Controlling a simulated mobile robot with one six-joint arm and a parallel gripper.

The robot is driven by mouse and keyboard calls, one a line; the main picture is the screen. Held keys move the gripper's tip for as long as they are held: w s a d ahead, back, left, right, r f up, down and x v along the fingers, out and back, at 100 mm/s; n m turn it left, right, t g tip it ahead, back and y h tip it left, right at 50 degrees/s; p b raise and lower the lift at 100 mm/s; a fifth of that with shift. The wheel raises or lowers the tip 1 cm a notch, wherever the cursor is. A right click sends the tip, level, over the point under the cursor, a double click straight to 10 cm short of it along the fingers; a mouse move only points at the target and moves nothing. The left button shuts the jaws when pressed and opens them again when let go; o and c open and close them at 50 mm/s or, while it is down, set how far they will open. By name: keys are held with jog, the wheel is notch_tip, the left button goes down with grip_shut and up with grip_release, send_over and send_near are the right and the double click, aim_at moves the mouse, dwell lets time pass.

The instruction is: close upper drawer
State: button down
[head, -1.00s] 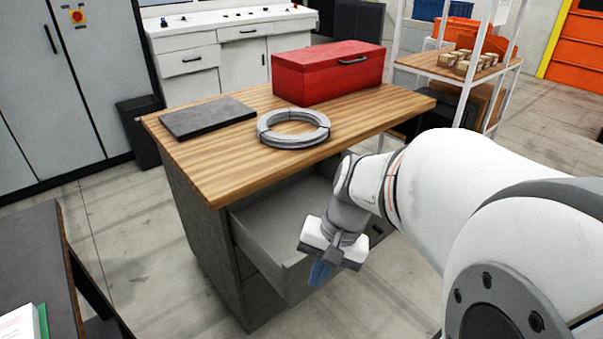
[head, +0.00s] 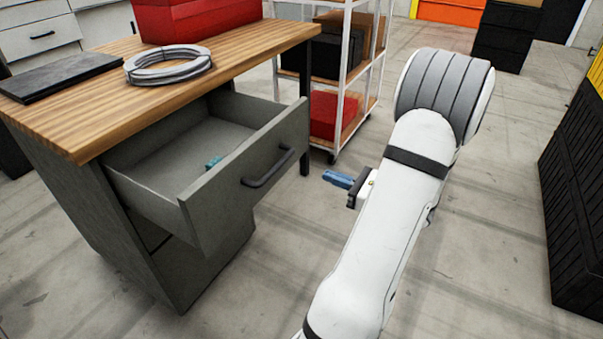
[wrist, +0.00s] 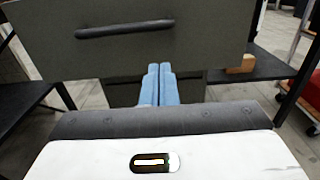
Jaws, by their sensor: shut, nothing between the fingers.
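The upper drawer (head: 225,185) of the grey workbench stands pulled out in the head view, with a small teal thing (head: 213,162) inside it. Its dark bar handle (head: 268,168) is on the front panel. In the wrist view the drawer front (wrist: 190,38) fills the top, with the handle (wrist: 125,29) upper left of the fingers. My gripper (head: 328,176) has blue fingers, shut and empty, pointing towards the drawer front from its right, apart from it in the head view. The fingers (wrist: 158,70) lie side by side in the wrist view; I cannot tell there whether they touch the panel.
The wooden bench top (head: 130,110) carries a grey ring coil (head: 168,64), a dark flat plate (head: 62,76) and a red toolbox (head: 200,18). A white shelf rack (head: 350,120) stands behind. Black crates (head: 580,200) are at the right. Open floor lies between.

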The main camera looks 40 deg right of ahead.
aim_at(276, 158)
jog(key=b+x, duration=0.2)
jog(key=x, duration=1.1)
jog(key=shift+w+a+b, duration=0.2)
jog(key=shift+w+b, duration=0.1)
jog(key=shift+b, duration=0.1)
